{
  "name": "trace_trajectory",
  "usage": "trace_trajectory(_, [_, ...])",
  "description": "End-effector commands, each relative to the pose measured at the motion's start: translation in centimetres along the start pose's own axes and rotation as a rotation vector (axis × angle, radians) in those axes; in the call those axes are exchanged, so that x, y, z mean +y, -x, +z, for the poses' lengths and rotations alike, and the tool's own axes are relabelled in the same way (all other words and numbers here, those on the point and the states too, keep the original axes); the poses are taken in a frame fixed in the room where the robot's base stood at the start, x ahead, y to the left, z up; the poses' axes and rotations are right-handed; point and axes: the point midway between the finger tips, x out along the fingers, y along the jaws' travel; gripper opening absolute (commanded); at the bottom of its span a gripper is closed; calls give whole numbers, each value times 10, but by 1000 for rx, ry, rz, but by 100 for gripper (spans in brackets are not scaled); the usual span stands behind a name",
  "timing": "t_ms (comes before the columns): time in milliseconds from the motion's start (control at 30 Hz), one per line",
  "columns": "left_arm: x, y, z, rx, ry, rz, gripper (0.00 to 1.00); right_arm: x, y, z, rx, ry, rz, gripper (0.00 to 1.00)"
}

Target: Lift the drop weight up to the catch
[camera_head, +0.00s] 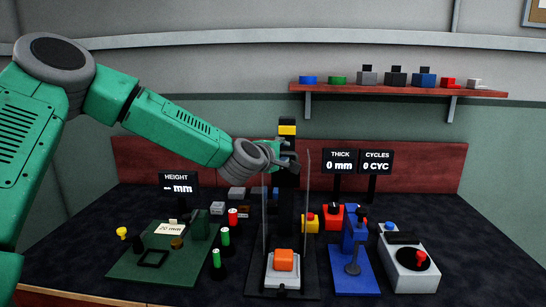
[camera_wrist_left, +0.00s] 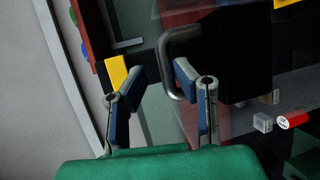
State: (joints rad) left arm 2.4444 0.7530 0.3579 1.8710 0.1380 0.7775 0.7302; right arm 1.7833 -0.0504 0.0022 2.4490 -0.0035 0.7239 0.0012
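A black drop tower with a yellow band (camera_head: 287,129), which looks like the catch, stands mid-bench. The yellow and black top also shows in the left wrist view (camera_wrist_left: 117,72), behind one finger. A large black block (camera_wrist_left: 232,50), which looks like the drop weight, has a grey bent handle (camera_wrist_left: 182,33). My left gripper (camera_head: 284,160) is at the tower's upper part, below the yellow band. In the left wrist view its fingers (camera_wrist_left: 160,75) are apart, with the handle's lower end close to the right fingertip. Contact cannot be told. My right gripper is not in view.
Clear upright panels (camera_head: 309,205) flank the tower above an orange block (camera_head: 284,260) on a pale holder. A green board (camera_head: 140,265) lies left, a blue device (camera_head: 355,255) and a white device (camera_head: 425,270) right. A shelf (camera_head: 400,89) hangs behind.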

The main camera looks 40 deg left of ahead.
Motion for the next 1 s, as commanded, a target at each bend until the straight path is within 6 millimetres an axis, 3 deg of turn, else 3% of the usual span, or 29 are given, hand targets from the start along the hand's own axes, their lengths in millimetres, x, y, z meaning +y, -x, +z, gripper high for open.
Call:
trace_trajectory(200, [2,49,-1,-4,4,3,20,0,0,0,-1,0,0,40])
trace_trajectory(400, [-2,78,-4,-1,4,-2,20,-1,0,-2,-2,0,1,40])
trace_trajectory(600, [-3,89,-5,-1,3,-3,20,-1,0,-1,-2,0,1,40])
trace_trajectory(1000, [-3,89,-4,-1,2,-5,20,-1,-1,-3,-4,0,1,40])
